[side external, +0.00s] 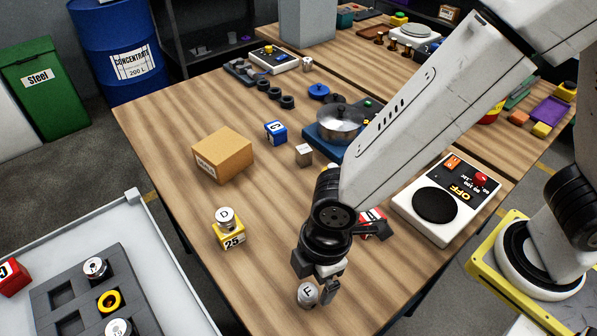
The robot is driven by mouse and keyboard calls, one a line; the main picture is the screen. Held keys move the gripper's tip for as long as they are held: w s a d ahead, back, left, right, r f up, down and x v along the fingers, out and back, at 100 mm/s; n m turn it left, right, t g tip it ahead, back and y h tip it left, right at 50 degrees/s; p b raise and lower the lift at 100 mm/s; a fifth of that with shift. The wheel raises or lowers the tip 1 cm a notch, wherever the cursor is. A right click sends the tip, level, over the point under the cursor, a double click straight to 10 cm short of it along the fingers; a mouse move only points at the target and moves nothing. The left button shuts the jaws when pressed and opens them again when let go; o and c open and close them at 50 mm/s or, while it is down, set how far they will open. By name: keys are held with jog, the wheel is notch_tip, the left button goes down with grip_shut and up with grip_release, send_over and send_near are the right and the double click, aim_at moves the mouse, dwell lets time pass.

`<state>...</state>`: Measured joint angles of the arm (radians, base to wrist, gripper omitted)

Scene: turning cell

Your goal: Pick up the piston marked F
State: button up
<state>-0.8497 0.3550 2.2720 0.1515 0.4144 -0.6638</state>
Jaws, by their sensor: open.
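The piston marked F (306,296) is a small silver cylinder near the front edge of the wooden table (180,130). Its marked face shows toward the camera. My gripper (321,287) is pointed down right at the piston, with its fingers open around or beside it; I cannot tell which. One finger shows at the piston's right side. Part of the piston's upper side is hidden behind the gripper. Another piston marked D (225,217) sits on a yellow block marked 25 (231,238), to the left.
A cardboard box (222,155), a blue cube (276,132) and a grey cube (304,154) stand behind. A red block (372,224) and a white device marked OFF (446,202) are to the right. A grey tray (75,292) holds several parts at lower left.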

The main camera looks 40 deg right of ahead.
aim_at(309, 291)
jog(key=shift+w+a+f, duration=0.1)
jog(key=shift+a+f, duration=0.05)
jog(key=shift+f, duration=1.15)
jog(key=shift+f, duration=0.1)
jog(key=shift+w+a+f, duration=0.1)
jog(key=shift+w+f, duration=0.05)
jog(key=shift+f, duration=1.1)
jog(key=shift+w+a+f, duration=0.1)
jog(key=shift+w+f, duration=0.05)
jog(key=shift+f, duration=1.05)
jog(key=shift+c, duration=0.3)
grip_shut()
